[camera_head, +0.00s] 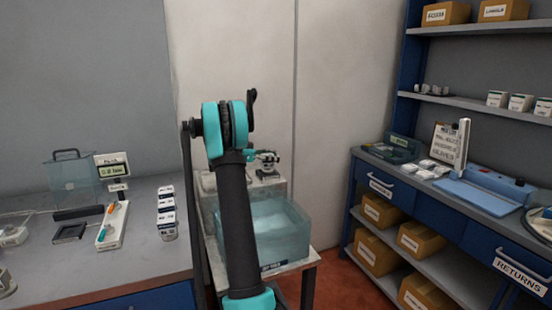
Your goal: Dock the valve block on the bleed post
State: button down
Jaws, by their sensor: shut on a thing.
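My arm rises through the middle of the view and bends at a teal joint, hiding much of what lies behind it. My gripper (264,157) shows small and dark just right of the arm, above a grey stand, and is shut on a small piece that I take for the valve block. The piece is too small and too covered to make out its shape. The grey stand (278,187) is behind a clear bluish tank (280,232). I cannot make out the bleed post, or whether the block touches it.
A grey workbench (130,272) at left holds a tray with tools (112,228), a small display (111,171) and several labelled boxes (166,213). A blue bench (400,190) with a shelf above stands at right. Red floor shows between the tank's table and the blue bench.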

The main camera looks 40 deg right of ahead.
jog(key=shift+f, duration=0.45)
dwell(0.3)
jog(key=c, duration=1)
grip_release()
jog(key=shift+c, duration=0.2)
jog(key=shift+a, duration=0.1)
jog(key=shift+v, duration=5.45)
